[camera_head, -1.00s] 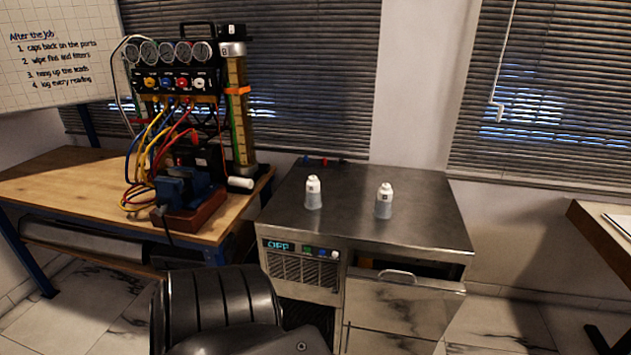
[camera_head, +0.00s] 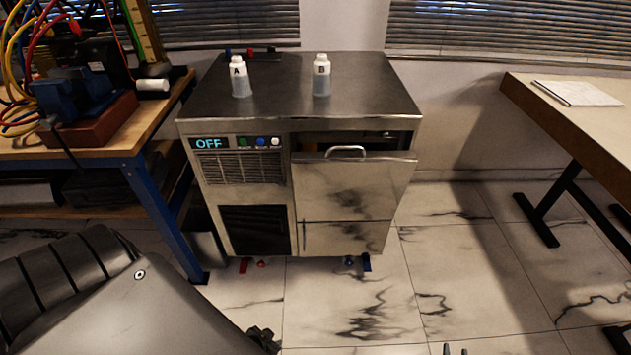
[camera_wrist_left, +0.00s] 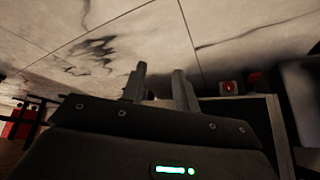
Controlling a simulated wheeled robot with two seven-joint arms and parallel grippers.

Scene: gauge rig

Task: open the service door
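The steel cabinet (camera_head: 300,88) stands mid-view in the head view. Its front has an upper panel (camera_head: 360,185) with a bar handle (camera_head: 345,150), leaning out with a dark gap above it. Below it a lower panel (camera_head: 345,238) with a small upright handle (camera_head: 304,233) looks closed. I cannot tell which panel is called the service door. My left gripper (camera_head: 265,342) is low over the floor in front of the cabinet, touching nothing. In the left wrist view its fingers (camera_wrist_left: 160,85) are apart and empty. My right gripper (camera_head: 455,350) shows only two separated fingertips at the bottom edge.
Bottles A (camera_head: 239,78) and B (camera_head: 321,76) stand on the cabinet top. The display (camera_head: 209,143) reads OFF. Red (camera_head: 245,265) and blue (camera_head: 367,263) parts sit beneath the cabinet. A workbench (camera_head: 150,140) is left, a desk (camera_head: 560,110) right. Floor in front is clear.

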